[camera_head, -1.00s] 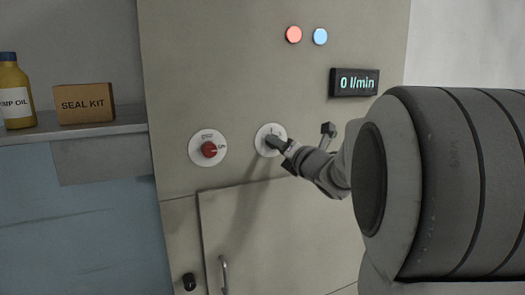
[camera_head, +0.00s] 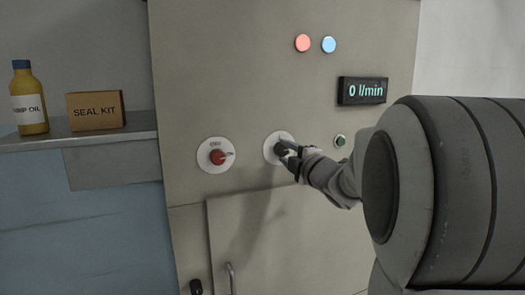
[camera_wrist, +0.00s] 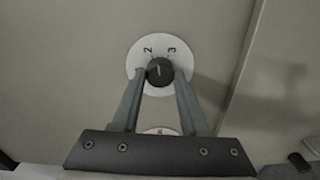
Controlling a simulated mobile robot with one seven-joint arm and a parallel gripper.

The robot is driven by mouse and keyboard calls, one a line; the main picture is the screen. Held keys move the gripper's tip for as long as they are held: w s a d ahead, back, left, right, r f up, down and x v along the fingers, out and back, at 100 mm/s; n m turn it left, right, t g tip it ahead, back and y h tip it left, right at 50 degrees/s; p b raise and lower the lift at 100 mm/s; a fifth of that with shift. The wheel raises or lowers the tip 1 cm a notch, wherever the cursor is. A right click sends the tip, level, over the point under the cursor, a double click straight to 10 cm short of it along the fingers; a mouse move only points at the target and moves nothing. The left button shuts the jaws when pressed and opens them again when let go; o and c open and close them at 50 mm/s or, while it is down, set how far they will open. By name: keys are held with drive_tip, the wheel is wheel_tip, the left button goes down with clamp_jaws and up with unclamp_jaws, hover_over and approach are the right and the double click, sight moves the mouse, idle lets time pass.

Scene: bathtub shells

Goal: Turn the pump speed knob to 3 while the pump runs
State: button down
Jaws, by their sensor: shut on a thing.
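The pump speed knob (camera_wrist: 160,71) is dark and round, on a white dial (camera_wrist: 134,66); the dial also shows in the head view (camera_head: 271,146). The wrist view shows the numbers 2 and 3 above the knob. Its pale pointer line points up, roughly between them. My gripper (camera_wrist: 160,76) has its fingers on both sides of the knob, shut on it; in the head view it (camera_head: 284,150) hides most of the knob. The flow display (camera_head: 362,91) reads 0 l/min.
A red switch (camera_head: 217,157) sits on a white dial to the left, its mark toward the right. A green button (camera_head: 340,141) is right of the speed dial. Red (camera_head: 302,43) and blue (camera_head: 329,45) round lights or buttons are above. A cabinet door handle (camera_head: 230,279) is below.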

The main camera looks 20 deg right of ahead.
drive_tip(key=m+p, duration=0.1)
drive_tip(key=m, duration=0.2)
drive_tip(key=shift+r+m, duration=0.15)
drive_tip(key=shift+m, duration=0.15)
drive_tip(key=shift+m+p, duration=0.8)
drive_tip(key=shift+m, duration=1)
drive_tip(key=shift+c, duration=2.1)
unclamp_jaws()
drive_tip(key=shift+s, duration=0.15)
